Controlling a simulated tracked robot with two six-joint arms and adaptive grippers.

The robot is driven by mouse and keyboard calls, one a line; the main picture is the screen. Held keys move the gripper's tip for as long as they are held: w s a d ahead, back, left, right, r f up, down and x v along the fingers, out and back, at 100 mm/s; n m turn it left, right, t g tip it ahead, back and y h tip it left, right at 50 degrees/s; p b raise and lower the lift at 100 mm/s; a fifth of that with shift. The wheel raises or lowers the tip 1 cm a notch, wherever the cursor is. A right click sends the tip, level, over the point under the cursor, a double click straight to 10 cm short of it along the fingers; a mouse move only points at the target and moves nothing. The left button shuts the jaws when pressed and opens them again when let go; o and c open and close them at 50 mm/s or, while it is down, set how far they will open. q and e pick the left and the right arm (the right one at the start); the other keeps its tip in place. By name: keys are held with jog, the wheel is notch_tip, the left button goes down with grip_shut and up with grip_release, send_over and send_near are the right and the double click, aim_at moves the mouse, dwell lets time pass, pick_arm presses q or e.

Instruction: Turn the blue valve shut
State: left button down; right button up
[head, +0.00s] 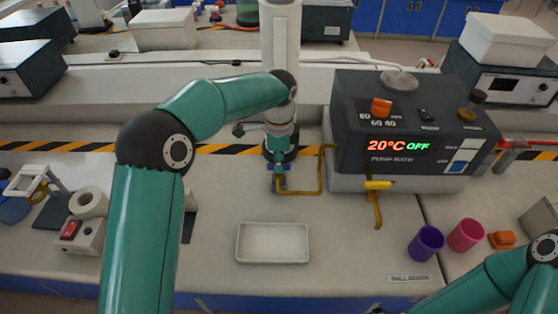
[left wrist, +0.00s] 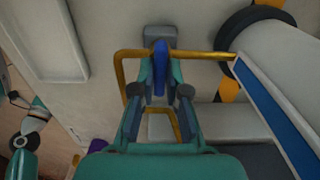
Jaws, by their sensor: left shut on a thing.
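The blue valve handle (left wrist: 160,62) stands between the fingers of my left gripper (left wrist: 160,84) in the left wrist view, in line with them. It sits on a grey fitting (left wrist: 159,34) joined to yellow pipe. In the head view my left gripper (head: 279,163) points down at the valve in front of the dark bath unit (head: 405,115), and is shut on the handle. The handle is mostly hidden there by the gripper. My right arm (head: 495,285) shows at the lower right; its gripper is out of the picture.
The bath's display reads 20°C OFF. A yellow valve (head: 378,185) sits on its front. A white tray (head: 272,257) lies nearer on the bench. Purple (head: 426,243) and pink (head: 466,235) cups stand at the right. A tape holder (head: 85,225) stands at the left.

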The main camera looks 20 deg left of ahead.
pick_arm(q)
jog(key=shift+r, duration=0.1)
jog(key=c, duration=1.2)
grip_release()
notch_tip(320, 180, up, 12)
jog(key=shift+f, duration=0.1)
